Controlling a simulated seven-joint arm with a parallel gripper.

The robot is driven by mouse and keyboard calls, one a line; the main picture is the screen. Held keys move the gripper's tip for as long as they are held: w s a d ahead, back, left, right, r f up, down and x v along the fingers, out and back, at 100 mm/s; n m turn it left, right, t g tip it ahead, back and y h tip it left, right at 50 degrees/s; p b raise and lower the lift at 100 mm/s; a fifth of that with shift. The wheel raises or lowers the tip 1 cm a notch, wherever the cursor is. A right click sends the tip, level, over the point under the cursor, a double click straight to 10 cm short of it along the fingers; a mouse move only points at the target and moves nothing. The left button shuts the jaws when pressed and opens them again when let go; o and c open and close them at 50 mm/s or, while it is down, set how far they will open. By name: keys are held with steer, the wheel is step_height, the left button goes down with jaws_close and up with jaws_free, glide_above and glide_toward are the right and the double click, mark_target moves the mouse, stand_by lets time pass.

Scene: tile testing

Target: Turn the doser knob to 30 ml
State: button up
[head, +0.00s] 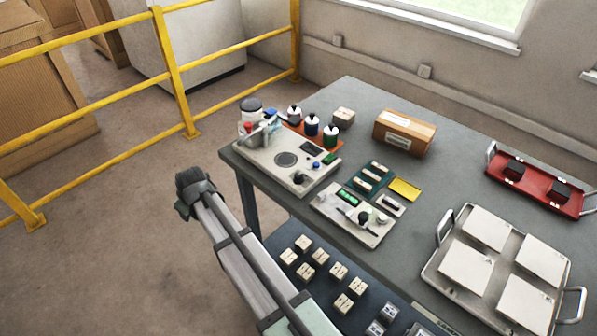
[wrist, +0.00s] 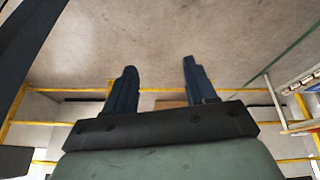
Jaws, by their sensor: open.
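Two pale control panels lie at the near left of the table. The left panel (head: 268,168) has a round dark disc, a dark display and a black knob (head: 298,178) at its front right corner. The second panel (head: 335,222) has a green-lit display and a dark round knob (head: 364,217). I cannot tell which is the doser, and no scale marks are readable. My gripper (wrist: 158,68) is open and empty in the wrist view, its two dark fingers apart over bare floor. In the head view my arm is off the table's left side, clear of both panels.
Bottles on an orange tray (head: 338,143) stand behind the left panel. A cardboard box (head: 403,131), a red tray (head: 548,191) and a metal tray of white tiles (head: 437,270) occupy the table. A yellow railing (head: 172,65) stands at left, with open floor between.

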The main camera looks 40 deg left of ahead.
step_height(320, 180, up, 11)
steer(key=w+m, duration=0.1)
steer(key=w, duration=0.2)
step_height(320, 180, up, 18)
steer(key=m+h, duration=0.5)
steer(key=m, duration=0.5)
glide_above(299, 175)
step_height(299, 175, down, 13)
steer(key=shift+a+f, duration=0.1)
jaws_close()
